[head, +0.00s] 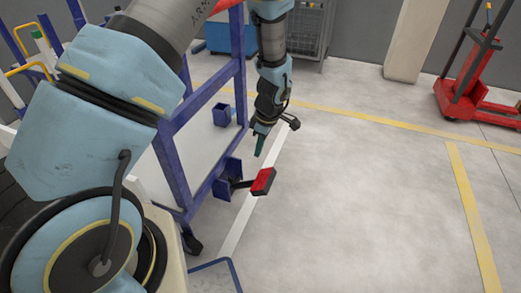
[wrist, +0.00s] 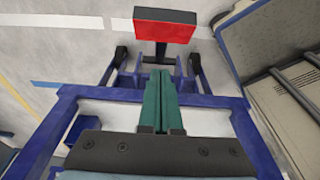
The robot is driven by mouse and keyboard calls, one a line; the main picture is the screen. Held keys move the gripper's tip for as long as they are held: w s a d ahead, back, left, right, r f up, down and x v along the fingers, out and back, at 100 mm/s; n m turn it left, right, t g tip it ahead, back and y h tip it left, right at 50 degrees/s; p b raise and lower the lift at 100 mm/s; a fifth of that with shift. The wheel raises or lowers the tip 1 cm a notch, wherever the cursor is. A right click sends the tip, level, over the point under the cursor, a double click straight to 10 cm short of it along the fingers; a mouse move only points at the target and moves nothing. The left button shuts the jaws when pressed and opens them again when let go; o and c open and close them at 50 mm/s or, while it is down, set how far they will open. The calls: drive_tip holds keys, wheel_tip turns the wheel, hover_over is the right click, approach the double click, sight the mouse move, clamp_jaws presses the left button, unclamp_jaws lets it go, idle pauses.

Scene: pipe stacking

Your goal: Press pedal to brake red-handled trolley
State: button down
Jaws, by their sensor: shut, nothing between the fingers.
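The brake pedal (head: 264,181) is a red pad with black edges on a dark arm, low at the end of the blue-framed trolley (head: 213,90). It sticks out from a blue bracket (head: 226,180). In the wrist view the pedal (wrist: 164,31) is at top centre, beyond my fingertips. My gripper (head: 260,146) has green fingers that are shut and empty, pointing down. In the head view the fingertips are just above the pedal in the picture, with a visible gap. The fingers (wrist: 158,88) hide part of the trolley's lower frame in the wrist view.
Dark trolley wheels (head: 193,243) stand on the floor. A blue-rimmed grey panel (head: 212,277) is at the bottom. A red pallet jack (head: 472,90) stands far right. The grey floor right of the pedal is clear, with yellow lines.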

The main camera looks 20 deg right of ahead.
hover_over(260, 178)
drive_tip(key=w+a, duration=0.1)
drive_tip(key=a, duration=0.1)
drive_tip(key=f, duration=0.7)
drive_tip(key=shift+d+f, duration=0.1)
drive_tip(key=shift+d, duration=0.15)
drive_tip(key=shift+s+d+f, duration=0.6)
drive_tip(key=shift+d+f, duration=0.05)
drive_tip(key=shift+f, duration=0.25)
drive_tip(key=shift+s+d+f, duration=0.2)
drive_tip(key=shift+d+f, duration=0.05)
drive_tip(key=shift+f, duration=0.3)
drive_tip(key=shift+d+b, duration=0.1)
drive_tip(key=shift+b, duration=0.25)
